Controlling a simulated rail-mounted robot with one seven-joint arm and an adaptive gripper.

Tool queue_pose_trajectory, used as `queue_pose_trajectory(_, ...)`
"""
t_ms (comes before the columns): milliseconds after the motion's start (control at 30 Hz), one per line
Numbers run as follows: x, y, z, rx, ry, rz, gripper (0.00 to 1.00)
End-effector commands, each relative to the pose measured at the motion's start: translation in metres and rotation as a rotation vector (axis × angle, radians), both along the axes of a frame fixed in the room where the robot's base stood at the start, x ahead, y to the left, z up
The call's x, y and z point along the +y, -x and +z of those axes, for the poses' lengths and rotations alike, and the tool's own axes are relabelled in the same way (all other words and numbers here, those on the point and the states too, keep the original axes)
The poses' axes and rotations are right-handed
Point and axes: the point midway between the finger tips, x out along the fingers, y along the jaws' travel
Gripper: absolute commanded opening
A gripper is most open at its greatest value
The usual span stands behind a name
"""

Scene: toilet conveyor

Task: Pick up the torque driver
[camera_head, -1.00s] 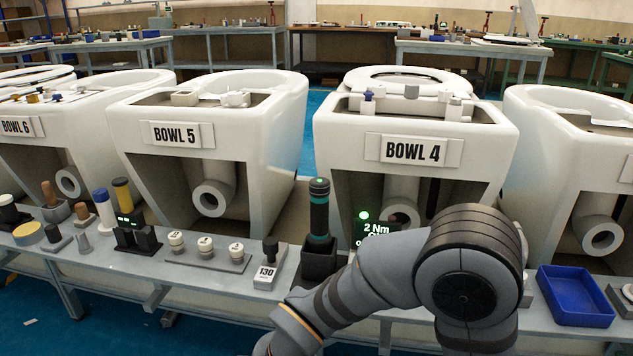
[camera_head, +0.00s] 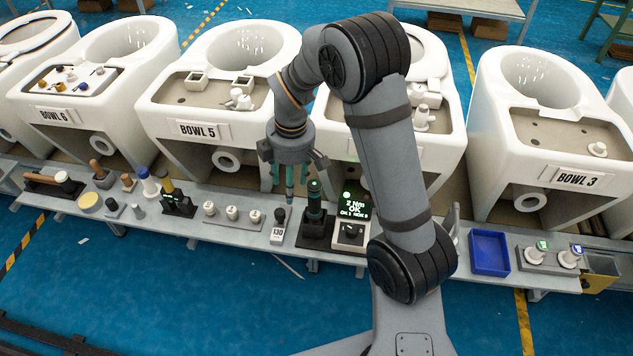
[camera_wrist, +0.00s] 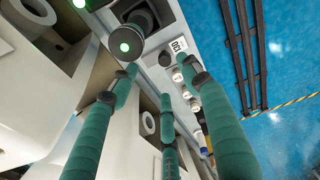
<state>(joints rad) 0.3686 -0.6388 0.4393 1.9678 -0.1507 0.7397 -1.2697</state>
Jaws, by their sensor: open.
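The torque driver (camera_head: 314,203) is a dark upright cylinder with teal bands and a green light on top. It stands in a black square holder (camera_head: 315,232) on the bench in front of Bowl 4. In the wrist view the driver's end (camera_wrist: 127,36), with its green light, is near the top, beyond the fingertips. My gripper (camera_head: 291,186) points down, its teal fingers spread and empty, just left of the driver and slightly above it in the head view. In the wrist view my gripper (camera_wrist: 166,84) shows no object between its fingers.
A lit display reading 2 Nm OK (camera_head: 355,203) stands right of the driver. A block marked 130 (camera_head: 278,232) is close on its left. White toilet bowls, such as Bowl 5 (camera_head: 215,150), stand behind the bench. A blue tray (camera_head: 489,253) lies farther right.

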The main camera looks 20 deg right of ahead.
Motion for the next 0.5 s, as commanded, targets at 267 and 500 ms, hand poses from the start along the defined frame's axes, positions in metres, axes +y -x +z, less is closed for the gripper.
queue_pose_trajectory(267,-0.043,0.011,0.024,0.073,0.049,0.103,0.47)
queue_pose_trajectory(500,-0.049,0.016,0.008,0.091,0.056,0.124,0.47)
